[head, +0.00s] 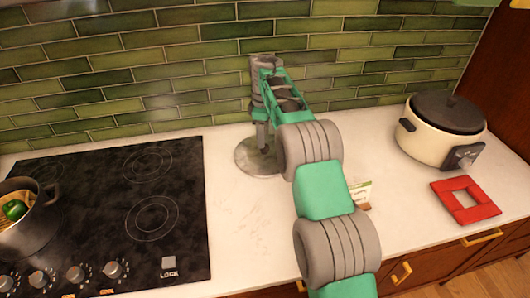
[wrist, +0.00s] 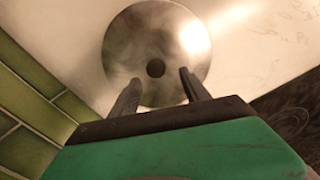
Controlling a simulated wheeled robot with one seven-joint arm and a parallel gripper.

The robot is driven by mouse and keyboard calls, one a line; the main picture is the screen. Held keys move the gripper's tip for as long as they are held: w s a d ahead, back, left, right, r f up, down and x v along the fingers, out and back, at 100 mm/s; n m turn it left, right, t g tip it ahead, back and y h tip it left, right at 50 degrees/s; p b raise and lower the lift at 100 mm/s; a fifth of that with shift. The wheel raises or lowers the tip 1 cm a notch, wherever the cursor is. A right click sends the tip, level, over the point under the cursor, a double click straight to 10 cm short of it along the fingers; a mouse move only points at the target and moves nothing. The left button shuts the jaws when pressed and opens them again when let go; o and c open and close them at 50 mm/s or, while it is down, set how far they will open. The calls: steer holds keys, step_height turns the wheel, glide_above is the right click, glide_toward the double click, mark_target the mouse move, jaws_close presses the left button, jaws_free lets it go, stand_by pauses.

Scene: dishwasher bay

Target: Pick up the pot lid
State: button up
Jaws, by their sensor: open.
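The pot lid (head: 252,160) is a round metal disc lying flat on the white counter, near the tiled wall and right of the cooktop. In the wrist view the lid (wrist: 180,40) shows its shiny grey face with a dark round knob (wrist: 156,68) at its middle. My gripper (head: 262,142) is over the lid, pointing down. In the wrist view its two fingers (wrist: 160,82) are spread apart, with the knob just beyond the tips and between their lines. I cannot tell how high the fingertips are above the lid. My arm hides part of the lid's right side in the head view.
A black cooktop (head: 110,205) fills the left, with a dark pot (head: 40,230) holding something green. A cream cooker (head: 440,138) with a dark lid and a red square frame (head: 465,201) stand at the right. A small packet (head: 361,192) lies beside my arm. A green tile wall (head: 150,60) bounds the back.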

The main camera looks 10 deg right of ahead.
mark_target(264, 151)
steer(key=f, duration=0.1)
steer(key=f+p, duration=0.1)
steer(key=f, duration=0.1)
steer(key=f+p, duration=0.1)
steer(key=f, duration=0.1)
steer(key=shift+w+d+f, duration=0.2)
steer(key=shift+w+d, duration=0.05)
steer(key=shift+d, duration=0.05)
steer(key=shift+f, duration=0.45)
steer(key=shift+c, duration=0.4)
jaws_close()
